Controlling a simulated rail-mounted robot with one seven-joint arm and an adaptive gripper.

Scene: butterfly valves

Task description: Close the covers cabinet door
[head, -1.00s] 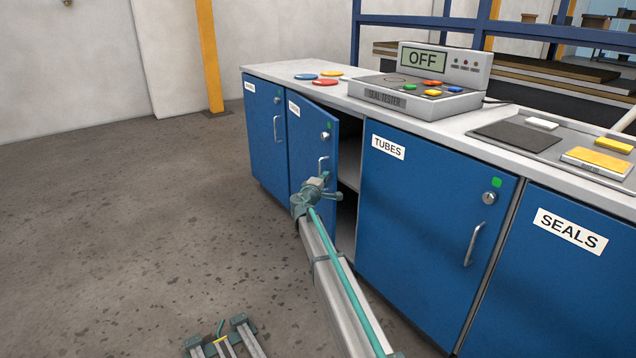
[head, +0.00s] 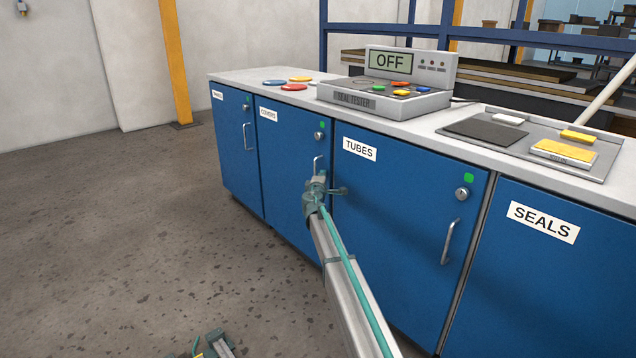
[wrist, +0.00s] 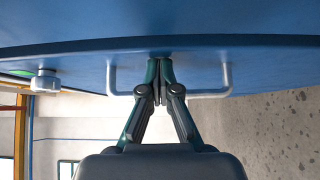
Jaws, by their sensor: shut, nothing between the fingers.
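The blue covers cabinet door (head: 283,190) stands flush or nearly flush with the cabinet front in the head view. It carries a white "COVERS" label, a lock with a green mark, and a metal handle (head: 317,163). My gripper (head: 318,186) is at the door's right side by the handle and partly hides its lower end. In the wrist view, my gripper (wrist: 159,75) is shut and empty, with its fingertips at the blue door (wrist: 250,47), crossing the handle (wrist: 208,94). I cannot tell if the fingertips press on the door.
The tubes door (head: 395,220) and seals door (head: 525,280) are shut on the right. Another shut door (head: 238,150) is at the left. The grey countertop (head: 245,83) holds coloured discs and a seal tester (head: 385,98).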

